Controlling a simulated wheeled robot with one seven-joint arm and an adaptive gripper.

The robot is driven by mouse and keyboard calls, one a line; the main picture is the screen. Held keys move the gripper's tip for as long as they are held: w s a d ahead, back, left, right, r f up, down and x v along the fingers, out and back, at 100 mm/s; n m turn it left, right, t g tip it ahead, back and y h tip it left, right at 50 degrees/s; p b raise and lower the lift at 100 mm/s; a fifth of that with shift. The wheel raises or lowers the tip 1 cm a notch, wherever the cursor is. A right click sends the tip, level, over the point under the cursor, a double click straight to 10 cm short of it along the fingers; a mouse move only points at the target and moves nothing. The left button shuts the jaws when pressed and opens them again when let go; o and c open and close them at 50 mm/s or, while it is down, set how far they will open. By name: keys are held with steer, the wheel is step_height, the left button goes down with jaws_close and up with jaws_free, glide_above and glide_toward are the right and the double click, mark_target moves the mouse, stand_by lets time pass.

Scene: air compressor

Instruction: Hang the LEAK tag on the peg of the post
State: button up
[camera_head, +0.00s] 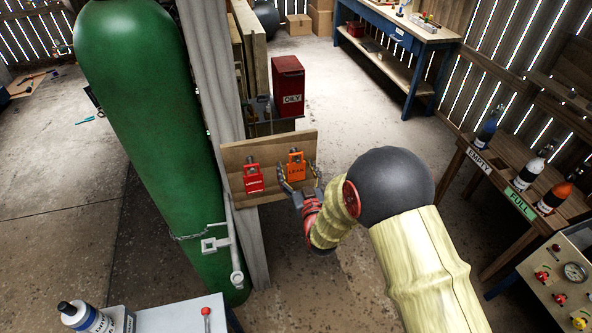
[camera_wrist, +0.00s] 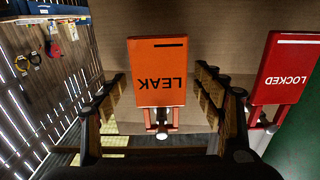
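The orange LEAK tag (camera_head: 296,169) hangs at the right of a wooden board (camera_head: 275,151), beside a red tag (camera_head: 253,179). In the wrist view the LEAK tag (camera_wrist: 158,72) appears upside down, between the two fingers of my gripper (camera_wrist: 165,105). The fingers are spread, with a gap on each side of the tag. In the head view my gripper (camera_head: 298,180) is at the board's right part, close to the tag. The red tag reads LOCKED in the wrist view (camera_wrist: 287,68). I cannot clearly make out the post's peg.
A tall green cylinder (camera_head: 140,130) and a grey upright (camera_head: 212,90) stand left of the board. A red OILY bin (camera_head: 287,86) stands behind it. A bench with bottles and EMPTY and FULL labels (camera_head: 521,203) is at right. Open floor (camera_head: 350,110) lies behind my arm.

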steer(key=shift+c, duration=1.2)
steer(key=c, duration=1.1)
steer(key=shift+o, duration=0.2)
steer(key=shift+r, duration=0.6)
steer(key=shift+s+r, duration=0.2)
steer(key=p+v, duration=0.1)
steer(key=v, duration=1.6)
steer(key=shift+s, duration=0.35)
